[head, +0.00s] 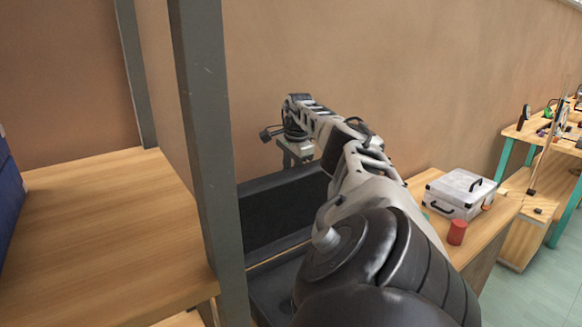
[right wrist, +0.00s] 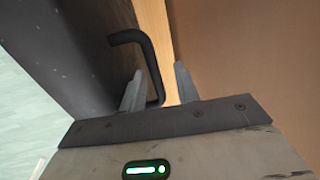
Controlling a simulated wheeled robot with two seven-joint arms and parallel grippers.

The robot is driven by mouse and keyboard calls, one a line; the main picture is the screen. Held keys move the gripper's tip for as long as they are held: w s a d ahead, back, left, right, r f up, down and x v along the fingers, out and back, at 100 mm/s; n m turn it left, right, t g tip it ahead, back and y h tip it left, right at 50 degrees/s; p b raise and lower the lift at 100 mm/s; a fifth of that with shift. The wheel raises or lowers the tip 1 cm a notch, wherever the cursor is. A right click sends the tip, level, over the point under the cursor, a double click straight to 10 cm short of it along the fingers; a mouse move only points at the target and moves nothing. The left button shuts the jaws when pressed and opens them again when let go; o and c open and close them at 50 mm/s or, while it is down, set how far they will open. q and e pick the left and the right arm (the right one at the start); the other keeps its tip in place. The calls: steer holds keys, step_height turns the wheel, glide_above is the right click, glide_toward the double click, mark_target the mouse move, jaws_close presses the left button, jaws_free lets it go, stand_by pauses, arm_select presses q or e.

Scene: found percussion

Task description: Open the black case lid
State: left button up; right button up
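The black case (head: 275,285) sits on a wooden shelf behind the grey post, partly hidden by the post and my right arm. Its lid (head: 285,210) stands raised, roughly upright, against the brown wall side. My right gripper (head: 297,150) is at the lid's top edge, its fingers mostly hidden in the head view. In the right wrist view, my right gripper (right wrist: 158,90) has its fingers apart, with a black handle (right wrist: 150,60) passing between them. I cannot tell whether the fingers touch it. My left gripper is in neither view.
A grey upright post (head: 205,140) stands close left of the case. A wooden shelf (head: 100,235) lies left of it. At right, a silver case (head: 462,190) and a red cylinder (head: 457,232) stand on a wooden table.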

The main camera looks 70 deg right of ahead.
steer(key=shift+d, duration=0.1)
steer(key=shift+r, duration=0.3)
steer(key=shift+r, duration=0.3)
step_height(320, 180, up, 15)
steer(key=s+a, duration=0.2)
steer(key=shift+s, duration=0.15)
steer(key=shift+f, duration=0.1)
